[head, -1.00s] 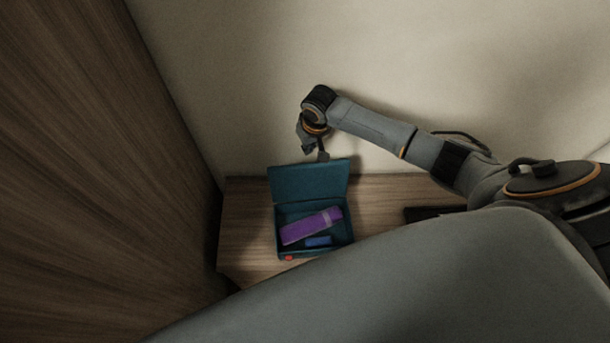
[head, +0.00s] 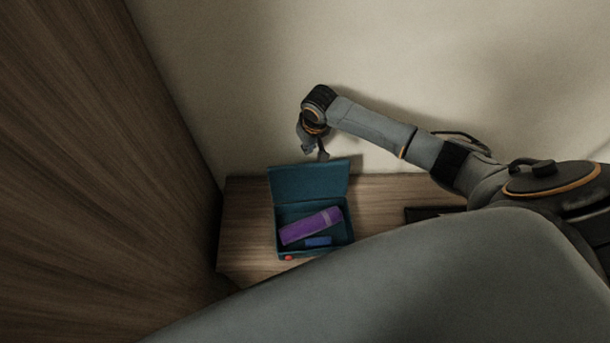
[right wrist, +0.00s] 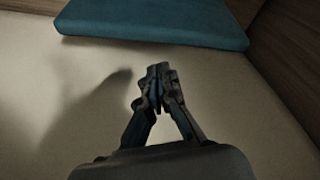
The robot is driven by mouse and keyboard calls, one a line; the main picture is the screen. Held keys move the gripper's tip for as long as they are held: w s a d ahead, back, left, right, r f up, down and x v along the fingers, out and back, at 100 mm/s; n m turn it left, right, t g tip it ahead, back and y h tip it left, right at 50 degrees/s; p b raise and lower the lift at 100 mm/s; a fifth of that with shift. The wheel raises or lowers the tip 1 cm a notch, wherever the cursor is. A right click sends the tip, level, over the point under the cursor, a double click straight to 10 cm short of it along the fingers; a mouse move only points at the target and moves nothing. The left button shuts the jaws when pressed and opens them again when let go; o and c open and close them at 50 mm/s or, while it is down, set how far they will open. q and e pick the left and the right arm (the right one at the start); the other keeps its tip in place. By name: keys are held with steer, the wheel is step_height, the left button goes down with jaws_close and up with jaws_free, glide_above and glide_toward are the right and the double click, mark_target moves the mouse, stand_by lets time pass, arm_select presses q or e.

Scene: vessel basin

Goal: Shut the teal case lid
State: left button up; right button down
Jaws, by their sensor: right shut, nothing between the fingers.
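The teal case (head: 281,254) stands on the wooden surface with its lid (head: 309,182) open and raised at the back. Inside it lie a purple object (head: 311,227) with a lighter band and a small blue block (head: 318,241). A red spot shows on its front. My right gripper (head: 323,157) is just above and behind the lid's upper edge; contact cannot be told. In the right wrist view my right gripper (right wrist: 158,72) is shut and empty, with the teal lid (right wrist: 155,22) ahead of its fingertips. My left gripper is not in view.
A wooden panel (head: 120,150) rises on the left. A pale wall (head: 230,80) stands close behind the case. A dark flat object (head: 425,213) lies to the right on the wooden surface (head: 380,205). The surface between it and the case looks clear.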

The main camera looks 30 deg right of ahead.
steer(key=shift+f, duration=0.15)
steer(key=shift+f+b, duration=1.5)
steer(key=shift+f, duration=1.15)
steer(key=shift+s+a+r+p, duration=0.1)
steer(key=shift+s+a+p, duration=0.15)
steer(key=shift+s+p, duration=0.4)
steer(key=shift+s+a+p, duration=0.2)
steer(key=shift+s+p, duration=0.35)
steer(key=shift+p, duration=0.1)
steer(key=shift+s+a+p, duration=0.7)
steer(key=shift+s+p, duration=1)
steer(key=shift+s, duration=0.2)
step_height(320, 180, up, 8)
steer(key=p, duration=0.9)
glide_above(309, 165)
steer(key=s+a, duration=0.1)
steer(key=s, duration=0.3)
steer(key=shift+a, duration=0.15)
